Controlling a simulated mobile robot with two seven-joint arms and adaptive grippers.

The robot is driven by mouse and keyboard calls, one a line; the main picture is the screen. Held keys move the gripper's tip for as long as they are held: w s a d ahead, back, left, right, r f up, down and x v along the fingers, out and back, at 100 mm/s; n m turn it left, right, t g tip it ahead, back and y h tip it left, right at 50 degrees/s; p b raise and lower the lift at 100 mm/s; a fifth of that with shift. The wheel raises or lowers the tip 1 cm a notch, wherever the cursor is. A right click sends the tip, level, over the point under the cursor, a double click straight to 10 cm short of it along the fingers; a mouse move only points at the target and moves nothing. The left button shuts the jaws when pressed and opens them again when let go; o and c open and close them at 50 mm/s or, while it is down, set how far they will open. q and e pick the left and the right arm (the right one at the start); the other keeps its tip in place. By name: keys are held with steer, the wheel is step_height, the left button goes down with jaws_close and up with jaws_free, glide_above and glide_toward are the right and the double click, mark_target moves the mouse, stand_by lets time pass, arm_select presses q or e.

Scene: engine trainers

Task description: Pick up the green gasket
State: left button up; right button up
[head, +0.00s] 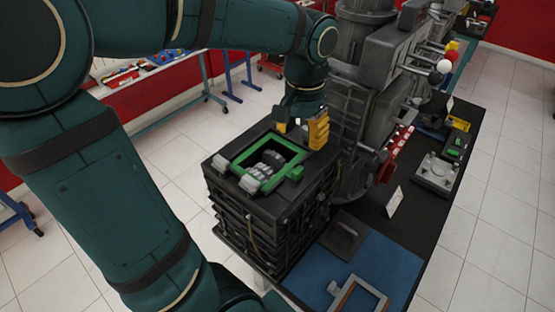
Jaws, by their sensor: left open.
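The green gasket (236,169) is a rectangular frame lying on top of a dark ribbed engine block (267,215). It surrounds an opening with grey parts inside, and a small green tab (296,173) sits at its right corner. My left gripper (300,132) is above the far right side of the block, with its yellow-tipped fingers spread apart and nothing visible between them. It appears a little beyond the gasket, not touching it. My right gripper is not in view.
A large grey engine (365,100) stands close behind and right of the block. A dark bench (458,186) on the right holds a grey plate (436,172). A blue mat (385,262) with a metal frame (357,296) lies in front.

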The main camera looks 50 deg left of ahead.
mark_target(298, 170)
arm_select(q)
step_height(298, 170, down, 6)
steer(key=shift+r, duration=0.1)
steer(key=shift+s+d+f+b, duration=0.1)
steer(key=shift+f+b, duration=0.1)
steer(key=shift+f, duration=1.2)
steer(key=shift+s+f+b, duration=0.1)
steer(key=shift+f+b, duration=0.1)
steer(key=shift+f, duration=1.2)
jaws_close()
